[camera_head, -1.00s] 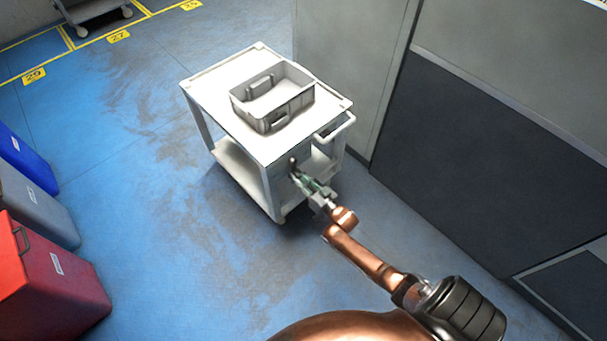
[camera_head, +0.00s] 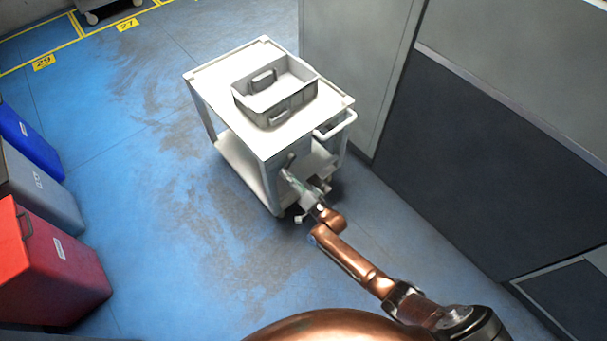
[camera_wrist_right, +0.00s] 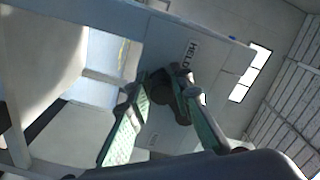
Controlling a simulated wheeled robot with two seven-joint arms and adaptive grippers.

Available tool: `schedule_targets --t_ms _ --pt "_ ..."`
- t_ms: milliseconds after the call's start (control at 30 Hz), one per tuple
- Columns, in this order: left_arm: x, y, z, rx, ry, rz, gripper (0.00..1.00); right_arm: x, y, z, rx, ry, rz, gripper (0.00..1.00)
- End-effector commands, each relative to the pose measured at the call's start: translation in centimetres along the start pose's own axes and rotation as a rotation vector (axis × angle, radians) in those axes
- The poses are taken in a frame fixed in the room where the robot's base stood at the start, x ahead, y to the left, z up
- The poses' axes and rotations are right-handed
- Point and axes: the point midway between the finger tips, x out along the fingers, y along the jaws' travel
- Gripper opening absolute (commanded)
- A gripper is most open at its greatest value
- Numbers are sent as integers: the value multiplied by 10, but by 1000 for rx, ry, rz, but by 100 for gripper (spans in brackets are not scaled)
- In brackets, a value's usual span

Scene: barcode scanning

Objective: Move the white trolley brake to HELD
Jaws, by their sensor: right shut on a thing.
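The white trolley (camera_head: 262,133) stands on the blue floor with its handle (camera_head: 338,126) at the right. The brake's dark lever (camera_head: 291,159) is on its near side panel. My right gripper (camera_head: 288,174) is at that panel, just below the lever's upper end. In the right wrist view, its green-padded fingers (camera_wrist_right: 164,92) close around the dark knob of the brake (camera_wrist_right: 160,93). The HELD label (camera_wrist_right: 188,54) shows on the panel just beyond the fingers. The fingers hide part of the lever, so its exact setting is unclear. My left gripper is out of view.
A grey tote (camera_head: 275,91) sits on the trolley's top. Blue (camera_head: 27,146), grey (camera_head: 42,187) and red (camera_head: 52,263) bins line the left edge. A grey wall (camera_head: 362,65) and dark panels stand close at right. Floor left of the trolley is clear.

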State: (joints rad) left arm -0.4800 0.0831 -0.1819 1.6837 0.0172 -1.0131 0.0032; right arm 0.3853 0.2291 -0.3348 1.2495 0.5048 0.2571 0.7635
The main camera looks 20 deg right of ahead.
Motion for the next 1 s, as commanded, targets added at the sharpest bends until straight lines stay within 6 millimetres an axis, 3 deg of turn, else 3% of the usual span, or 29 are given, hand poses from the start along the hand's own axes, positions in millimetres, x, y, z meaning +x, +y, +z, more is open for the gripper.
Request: schedule_targets --t_ms 33,200,567,600,800,1000 --pt "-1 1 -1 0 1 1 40 4 -6 10 17 -13 -6 0" --pt "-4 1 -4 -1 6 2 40 8 -13 19 37 -26 -13 0" --pt "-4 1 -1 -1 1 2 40 9 -16 21 40 -27 -17 0" --pt "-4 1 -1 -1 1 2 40 9 -16 21 40 -27 -17 22" --pt "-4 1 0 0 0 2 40 8 -14 18 36 -22 -16 36" --pt "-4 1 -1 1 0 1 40 7 -12 14 34 -19 -13 36"
